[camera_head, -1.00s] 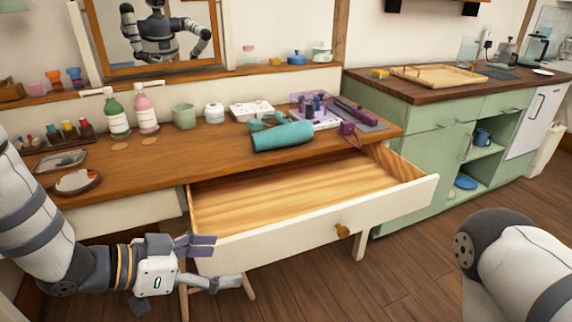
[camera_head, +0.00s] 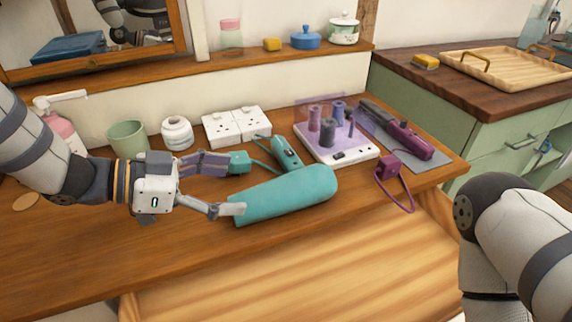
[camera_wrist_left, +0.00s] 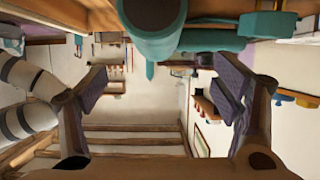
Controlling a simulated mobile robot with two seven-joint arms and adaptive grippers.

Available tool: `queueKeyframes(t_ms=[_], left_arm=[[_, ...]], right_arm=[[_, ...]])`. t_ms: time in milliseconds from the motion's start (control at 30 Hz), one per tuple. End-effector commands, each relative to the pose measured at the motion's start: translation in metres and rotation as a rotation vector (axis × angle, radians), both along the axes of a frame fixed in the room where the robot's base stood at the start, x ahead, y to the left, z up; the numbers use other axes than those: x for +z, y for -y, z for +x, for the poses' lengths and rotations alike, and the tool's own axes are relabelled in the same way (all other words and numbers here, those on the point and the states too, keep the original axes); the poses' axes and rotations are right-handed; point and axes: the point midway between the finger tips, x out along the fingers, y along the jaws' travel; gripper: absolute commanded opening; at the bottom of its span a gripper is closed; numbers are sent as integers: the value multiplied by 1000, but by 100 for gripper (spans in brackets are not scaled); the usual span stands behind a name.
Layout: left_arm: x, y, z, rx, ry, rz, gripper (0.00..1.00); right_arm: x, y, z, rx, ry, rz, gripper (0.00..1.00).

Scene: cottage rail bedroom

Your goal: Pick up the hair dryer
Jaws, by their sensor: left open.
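The teal hair dryer (camera_head: 283,195) lies on the wooden desk, its thick barrel near the front edge. Its handle (camera_head: 286,152) points back, and a cord with a teal plug (camera_head: 238,163) lies left of it. My left gripper (camera_head: 236,186) is open at the barrel's left end. One finger is beside the plug, and the other overlaps the barrel's end in the picture; contact cannot be told. My right gripper is outside the picture.
White sockets (camera_head: 237,127), a jar (camera_head: 177,133) and a green cup (camera_head: 127,138) stand behind. The open drawer (camera_head: 300,280) is empty where it shows.

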Motion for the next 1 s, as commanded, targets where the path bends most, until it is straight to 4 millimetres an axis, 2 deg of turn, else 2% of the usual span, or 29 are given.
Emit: queueKeyframes(t_ms=[33,133,367,600,800,1000], left_arm=[[-10,11,3,-4,-8,-1,82],[-18,29,11,-2,-8,-1,82],[-25,51,20,-2,-3,0,82],[-41,87,36,-2,-4,-1,82],[-40,90,37,1,-2,0,82],[-39,89,37,1,-2,-1,37]], right_arm=[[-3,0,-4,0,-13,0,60],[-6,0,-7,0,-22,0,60],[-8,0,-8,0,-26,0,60],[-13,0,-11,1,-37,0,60],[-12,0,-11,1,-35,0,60],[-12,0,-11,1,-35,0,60]])
